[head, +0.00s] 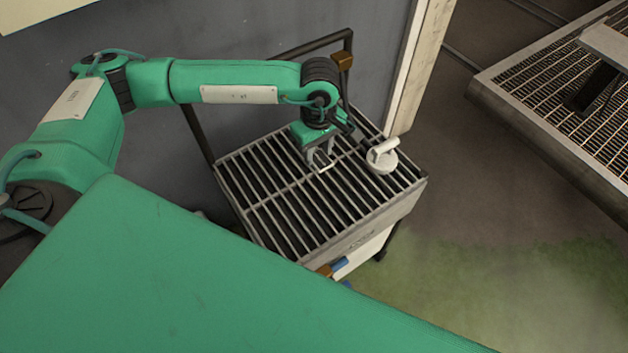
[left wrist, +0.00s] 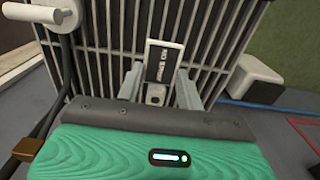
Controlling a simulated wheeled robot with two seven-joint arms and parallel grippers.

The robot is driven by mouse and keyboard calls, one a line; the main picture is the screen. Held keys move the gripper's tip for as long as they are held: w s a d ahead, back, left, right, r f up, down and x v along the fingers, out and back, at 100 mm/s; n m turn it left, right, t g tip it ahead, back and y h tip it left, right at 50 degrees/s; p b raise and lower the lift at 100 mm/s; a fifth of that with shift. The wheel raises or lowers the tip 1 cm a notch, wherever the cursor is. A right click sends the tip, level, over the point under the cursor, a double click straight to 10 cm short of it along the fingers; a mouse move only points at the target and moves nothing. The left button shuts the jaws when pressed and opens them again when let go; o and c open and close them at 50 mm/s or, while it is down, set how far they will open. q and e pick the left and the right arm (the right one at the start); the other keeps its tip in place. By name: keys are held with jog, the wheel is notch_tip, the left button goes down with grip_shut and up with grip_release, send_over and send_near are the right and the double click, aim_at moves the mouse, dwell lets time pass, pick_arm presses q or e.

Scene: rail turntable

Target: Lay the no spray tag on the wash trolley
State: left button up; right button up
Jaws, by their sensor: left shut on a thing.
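The no spray tag (left wrist: 164,64) is a small dark plate with a white border and white lettering. My left gripper (left wrist: 160,92) is shut on its near end, seen in the left wrist view. In the head view my left gripper (head: 321,168) is over the middle of the slatted top of the wash trolley (head: 265,205). The trolley's slats (left wrist: 115,25) show behind the tag in the left wrist view. I cannot tell whether the tag touches the slats. My right gripper is not in view.
A white round object with a handle (head: 382,157) sits on the trolley's right rear part. A dark handle rail (head: 310,45) rises behind the trolley beside a wall and pale post (head: 420,65). A grated platform (head: 545,90) stands at the right. The trolley's left slats are clear.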

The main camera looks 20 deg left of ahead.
pick_arm(q)
jog(key=p, duration=0.1)
send_over(318, 190)
notch_tip(318, 190, down, 9)
jog(key=shift+f, duration=0.35)
jog(key=shift+f+p, duration=0.3)
notch_tip(318, 190, down, 3)
jog(key=shift+s+f+p, duration=0.1)
jog(key=shift+f+p, duration=0.1)
jog(key=shift+p, duration=0.1)
jog(key=shift+f, duration=0.3)
jog(key=o, duration=0.9)
jog(key=shift+o, duration=0.2)
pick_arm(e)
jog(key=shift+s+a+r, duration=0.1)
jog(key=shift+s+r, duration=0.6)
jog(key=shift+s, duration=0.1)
